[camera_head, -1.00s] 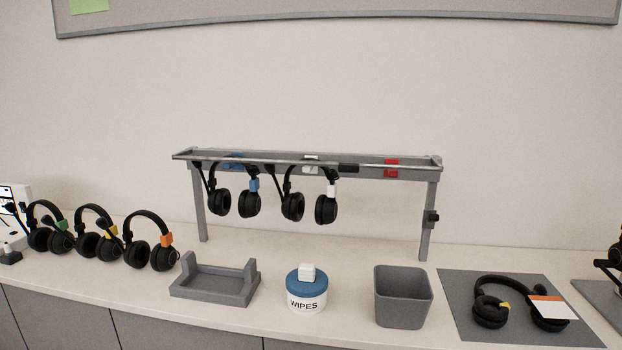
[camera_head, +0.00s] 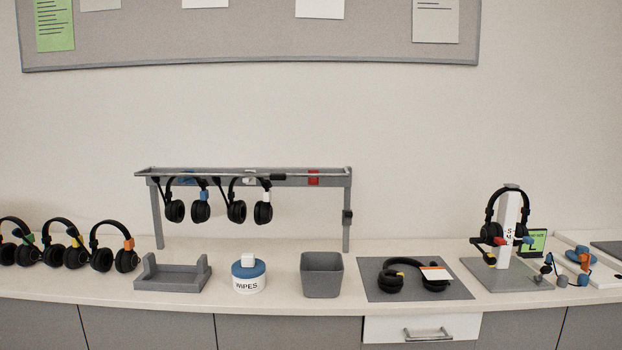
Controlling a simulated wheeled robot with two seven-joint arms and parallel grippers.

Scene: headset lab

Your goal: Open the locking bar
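A grey rack (camera_head: 348,205) stands on the counter, with two posts and a top rail. The locking bar (camera_head: 215,170) looks like the thin light rod along the rail's front edge; it seems to lie across the rail's full length. Two black headsets hang from the rail: one with a blue tag (camera_head: 174,210) and one with a white tag (camera_head: 237,211). A red marker (camera_head: 314,178) sits on the rail's right part, with no headset under it. A small dark fitting (camera_head: 347,216) is on the right post. Neither gripper is in view.
Several headsets (camera_head: 101,259) stand at the left. In front are a grey cradle (camera_head: 172,284), a wipes tub (camera_head: 249,284), a grey bin (camera_head: 322,283) and a mat (camera_head: 455,291) with a headset. A headset stand (camera_head: 508,240) is at the right. A drawer handle (camera_head: 428,335) protrudes below.

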